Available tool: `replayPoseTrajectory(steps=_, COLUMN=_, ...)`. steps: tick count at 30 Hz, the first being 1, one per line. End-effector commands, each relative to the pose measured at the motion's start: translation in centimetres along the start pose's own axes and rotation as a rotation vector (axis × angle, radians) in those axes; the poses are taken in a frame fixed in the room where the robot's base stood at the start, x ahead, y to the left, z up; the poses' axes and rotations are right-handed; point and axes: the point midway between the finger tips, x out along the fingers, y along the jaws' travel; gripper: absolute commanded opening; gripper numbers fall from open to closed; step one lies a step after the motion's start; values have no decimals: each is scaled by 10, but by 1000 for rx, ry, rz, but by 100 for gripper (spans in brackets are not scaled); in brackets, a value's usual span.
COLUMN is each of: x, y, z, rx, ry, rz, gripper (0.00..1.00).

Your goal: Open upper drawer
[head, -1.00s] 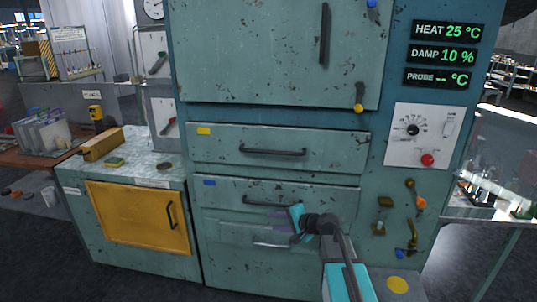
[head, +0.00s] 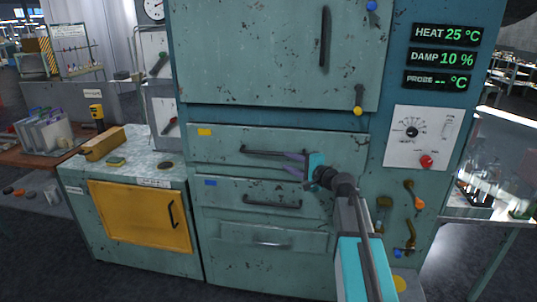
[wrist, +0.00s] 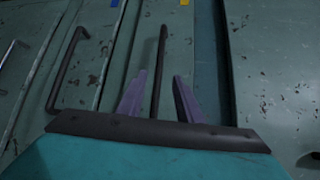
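The upper drawer (head: 220,146) is a worn green front with a yellow tag, flush with the cabinet and shut. Its dark bar handle (head: 272,152) runs across the middle; my gripper hides the right end. My gripper (head: 288,161) is at the right part of this handle, its purple fingers pointing at the drawer. In the wrist view, the handle (wrist: 161,65) lies between the two fingers of my gripper (wrist: 157,85), with a gap on each side. The fingers are apart and not closed on it.
A lower drawer with a blue tag has its own handle (head: 272,203) just below, also shut. A third drawer front (head: 240,238) is under it. A tall door (head: 280,60) is above. A side cabinet with a yellow door (head: 140,218) stands left. A control panel (head: 415,138) is right.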

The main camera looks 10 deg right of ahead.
Motion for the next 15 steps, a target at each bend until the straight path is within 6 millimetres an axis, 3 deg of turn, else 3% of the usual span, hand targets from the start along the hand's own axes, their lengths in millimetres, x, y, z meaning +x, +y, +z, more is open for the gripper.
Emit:
replayPoseTrajectory(steps=8, x=15, y=-1, z=0, rx=-1, ry=-1, rz=1, gripper=32)
replayPoseTrajectory(steps=15, x=40, y=-1, z=-1, rx=0, ry=-1, rz=2, gripper=32)
